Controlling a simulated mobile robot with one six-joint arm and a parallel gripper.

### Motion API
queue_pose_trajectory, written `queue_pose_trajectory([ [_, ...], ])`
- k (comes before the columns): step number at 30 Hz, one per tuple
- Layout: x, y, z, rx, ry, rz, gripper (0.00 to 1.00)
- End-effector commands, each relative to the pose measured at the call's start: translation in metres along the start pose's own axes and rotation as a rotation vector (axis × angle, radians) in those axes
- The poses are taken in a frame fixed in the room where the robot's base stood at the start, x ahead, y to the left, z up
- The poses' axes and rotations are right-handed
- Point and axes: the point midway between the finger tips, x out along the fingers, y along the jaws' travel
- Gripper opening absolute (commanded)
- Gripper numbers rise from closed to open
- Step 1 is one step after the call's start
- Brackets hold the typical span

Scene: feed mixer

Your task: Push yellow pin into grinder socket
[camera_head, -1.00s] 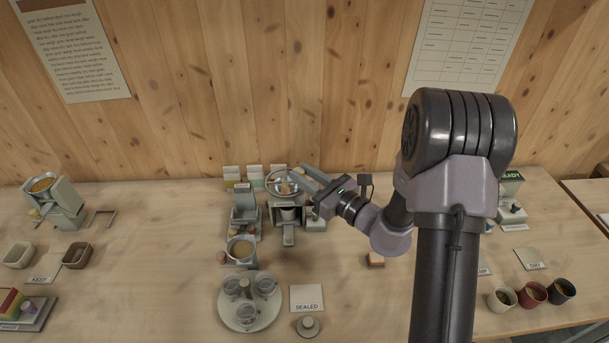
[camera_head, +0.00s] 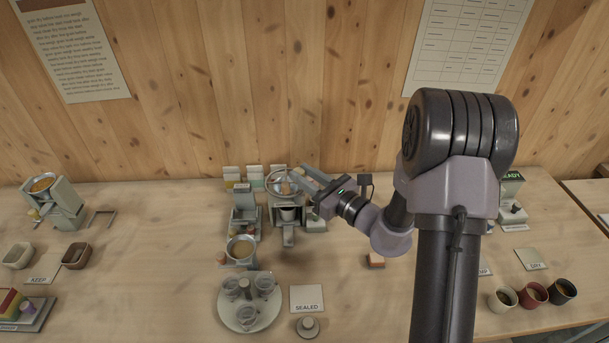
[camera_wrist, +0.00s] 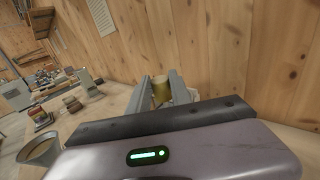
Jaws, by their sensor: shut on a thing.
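The grinder (camera_head: 289,214) is a pale grey-green machine with a round glassy bowl on top, at the back middle of the table in the head view. My gripper (camera_head: 294,175) reaches over this bowl from the right. In the wrist view my gripper (camera_wrist: 160,92) has its two grey fingers closed around a dull yellow cylinder, which looks like the yellow pin (camera_wrist: 160,95). In the head view a small tan-orange patch shows by the fingertips, too small to tell apart. I cannot make out the socket, or whether the pin touches it.
Left of the grinder stand a grey device (camera_head: 243,212) and a cup of meal (camera_head: 240,250). In front is a round tray (camera_head: 246,318) with glass jars. A small orange block (camera_head: 376,260) lies below my wrist. The wooden wall is close behind; the front middle table is mostly clear.

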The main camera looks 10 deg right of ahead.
Motion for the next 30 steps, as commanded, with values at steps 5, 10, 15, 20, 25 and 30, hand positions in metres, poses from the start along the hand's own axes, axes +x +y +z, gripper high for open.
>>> queue_pose_trajectory([
  [5,0.000,0.000,-0.001,0.000,0.000,0.000,0.00],
  [10,0.000,0.000,-0.005,0.000,0.000,0.000,0.00],
  [15,0.000,0.000,-0.009,0.000,0.000,0.000,0.00],
  [20,0.000,0.000,-0.013,0.000,0.000,0.000,0.00],
  [25,0.000,0.000,-0.017,0.000,0.000,0.000,0.00],
  [30,0.000,0.000,-0.019,0.000,0.000,0.000,0.35],
])
